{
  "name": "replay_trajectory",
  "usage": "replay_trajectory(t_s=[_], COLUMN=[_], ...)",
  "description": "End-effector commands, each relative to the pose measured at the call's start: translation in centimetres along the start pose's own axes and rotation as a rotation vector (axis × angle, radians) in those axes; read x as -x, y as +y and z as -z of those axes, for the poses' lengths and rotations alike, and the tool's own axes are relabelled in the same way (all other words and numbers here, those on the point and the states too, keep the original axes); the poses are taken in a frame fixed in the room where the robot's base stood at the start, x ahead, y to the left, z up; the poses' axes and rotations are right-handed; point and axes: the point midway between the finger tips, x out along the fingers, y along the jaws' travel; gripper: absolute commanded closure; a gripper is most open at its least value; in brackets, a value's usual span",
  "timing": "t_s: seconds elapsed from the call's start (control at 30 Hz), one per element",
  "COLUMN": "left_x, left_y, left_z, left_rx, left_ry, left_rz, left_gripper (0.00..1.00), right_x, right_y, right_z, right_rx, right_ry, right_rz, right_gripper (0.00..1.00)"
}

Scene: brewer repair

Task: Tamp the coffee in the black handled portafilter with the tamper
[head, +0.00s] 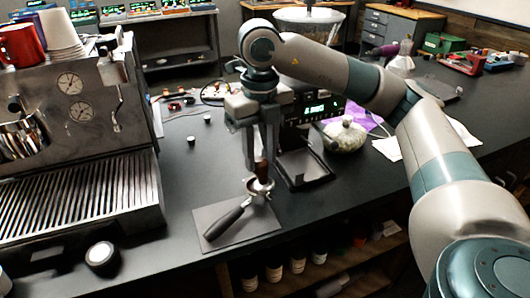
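The black handled portafilter (228,220) lies on a grey mat (262,227) near the front edge of the counter, its handle toward the lower left. My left gripper is not in view.
A large espresso machine (75,130) fills the left. A small round dark object (102,257) lies in front of it. Behind the mat stand a black device with a lit display (314,109) and a glass jar (345,134). The counter between machine and mat is mostly clear.

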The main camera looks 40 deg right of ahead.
Motion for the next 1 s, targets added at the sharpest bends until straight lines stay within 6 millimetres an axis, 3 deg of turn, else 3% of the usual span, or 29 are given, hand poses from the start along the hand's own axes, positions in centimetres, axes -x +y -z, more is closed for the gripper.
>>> replay_trajectory(t_s=[0.03,0.1,0.13,1.0], left_x=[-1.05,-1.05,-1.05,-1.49], left_y=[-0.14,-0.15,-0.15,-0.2], left_z=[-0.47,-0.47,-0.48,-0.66], left_rx=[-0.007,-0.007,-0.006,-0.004], left_ry=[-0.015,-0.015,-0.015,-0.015], left_rz=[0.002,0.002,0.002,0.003], left_gripper=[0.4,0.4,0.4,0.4], right_x=[-0.85,-0.86,-0.86,-1.44], right_y=[-0.03,-0.04,-0.04,-0.05], right_z=[0.01,0.01,0.01,0.06], right_rx=[0.0,0.0,0.0,0.0], right_ry=[0.0,0.0,0.001,0.004], right_rz=[0.001,0.001,0.001,0.002], right_gripper=[0.81,0.98,1.0,1.0])
